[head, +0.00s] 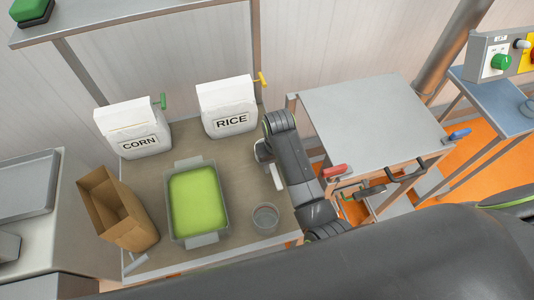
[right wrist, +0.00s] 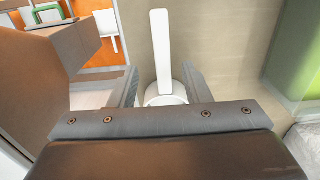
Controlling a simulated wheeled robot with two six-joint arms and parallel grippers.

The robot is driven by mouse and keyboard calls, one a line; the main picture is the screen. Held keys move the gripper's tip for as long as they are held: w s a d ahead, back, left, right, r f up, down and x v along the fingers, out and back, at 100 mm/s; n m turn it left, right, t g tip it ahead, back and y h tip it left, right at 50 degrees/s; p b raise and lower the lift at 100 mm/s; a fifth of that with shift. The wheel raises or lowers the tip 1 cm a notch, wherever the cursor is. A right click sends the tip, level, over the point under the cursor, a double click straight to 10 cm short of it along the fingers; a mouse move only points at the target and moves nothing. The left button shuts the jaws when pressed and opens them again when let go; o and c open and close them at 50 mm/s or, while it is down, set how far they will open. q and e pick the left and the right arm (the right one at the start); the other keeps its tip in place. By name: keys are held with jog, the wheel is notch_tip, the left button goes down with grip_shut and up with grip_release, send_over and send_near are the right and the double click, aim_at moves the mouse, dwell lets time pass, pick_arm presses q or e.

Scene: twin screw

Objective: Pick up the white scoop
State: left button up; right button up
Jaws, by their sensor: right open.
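The white scoop (right wrist: 161,48) shows in the right wrist view, its long flat handle pointing up the picture and its round bowl partly hidden behind my gripper. In the head view, a white strip of the scoop (head: 278,178) shows on the table beside my right arm. My right gripper (right wrist: 162,88) is open. Its two fingers stand on either side of the scoop's bowl end in the picture, with gaps on both sides. In the head view the right gripper (head: 263,153) is partly hidden by its own wrist. My left gripper is not in view.
CORN (head: 135,128) and RICE (head: 228,105) bags stand at the back. A grey-topped cart (head: 375,115) is on the right.

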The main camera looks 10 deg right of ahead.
aim_at(274, 171)
jog(key=shift+w+a+f+p, duration=0.15)
jog(key=shift+f+p, duration=0.15)
jog(key=shift+f, duration=1.25)
jog(key=shift+w+a+f+p, duration=0.1)
jog(key=shift+f+p, duration=0.15)
jog(key=shift+f, duration=1.3)
grip_shut()
